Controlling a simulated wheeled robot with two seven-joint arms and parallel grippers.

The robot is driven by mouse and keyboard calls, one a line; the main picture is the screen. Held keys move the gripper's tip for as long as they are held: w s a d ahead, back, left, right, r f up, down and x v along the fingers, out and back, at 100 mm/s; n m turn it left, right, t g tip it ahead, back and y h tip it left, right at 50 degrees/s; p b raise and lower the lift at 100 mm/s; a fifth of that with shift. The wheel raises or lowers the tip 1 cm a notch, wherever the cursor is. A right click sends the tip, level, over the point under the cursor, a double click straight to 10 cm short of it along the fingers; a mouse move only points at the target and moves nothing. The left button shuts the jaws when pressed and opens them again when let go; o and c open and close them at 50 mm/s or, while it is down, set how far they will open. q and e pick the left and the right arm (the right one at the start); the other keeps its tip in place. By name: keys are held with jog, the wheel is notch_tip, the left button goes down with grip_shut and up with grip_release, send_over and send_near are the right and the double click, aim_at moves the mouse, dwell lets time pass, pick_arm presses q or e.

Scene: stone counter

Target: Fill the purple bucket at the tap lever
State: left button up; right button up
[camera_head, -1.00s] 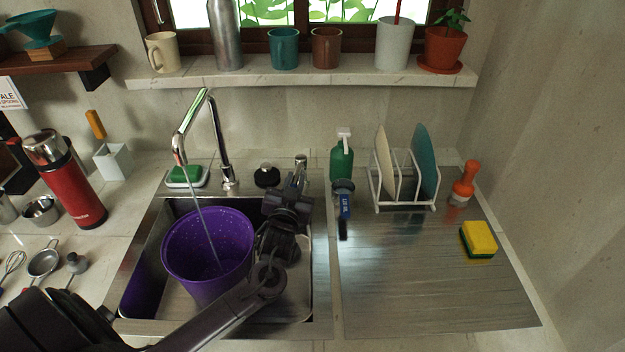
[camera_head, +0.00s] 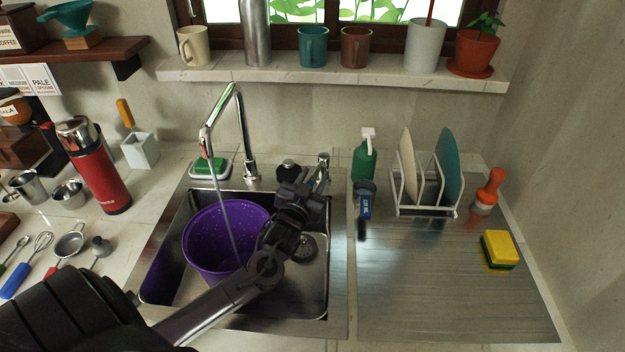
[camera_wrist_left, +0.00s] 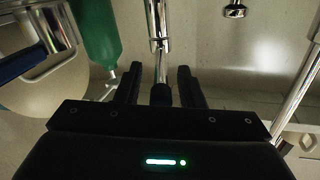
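The purple bucket (camera_head: 200,254) stands upright in the steel sink basin. A stream of water runs from the chrome tap spout (camera_head: 206,142) into it; the water level cannot be made out. The chrome tap lever (camera_head: 323,163) stands behind the basin, right of the spout. My left gripper (camera_head: 314,178) is right at the lever. In the left wrist view, the two fingers of my left gripper (camera_wrist_left: 160,86) are apart on either side of a dark-tipped chrome rod (camera_wrist_left: 160,40), with gaps showing. My left arm partly hides the bucket's right side. My right gripper is not in view.
A green bottle (camera_head: 364,162) and a blue-labelled fitting (camera_head: 365,203) stand right of the lever. A dish rack (camera_head: 428,207) with plates, an orange-handled brush (camera_head: 489,187) and a yellow sponge (camera_head: 497,250) are on the drainboard. Its front part is clear.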

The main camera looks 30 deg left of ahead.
pick_arm(q)
jog(key=b+v, duration=0.1)
jog(key=v, duration=0.6)
jog(key=shift+s, duration=0.3)
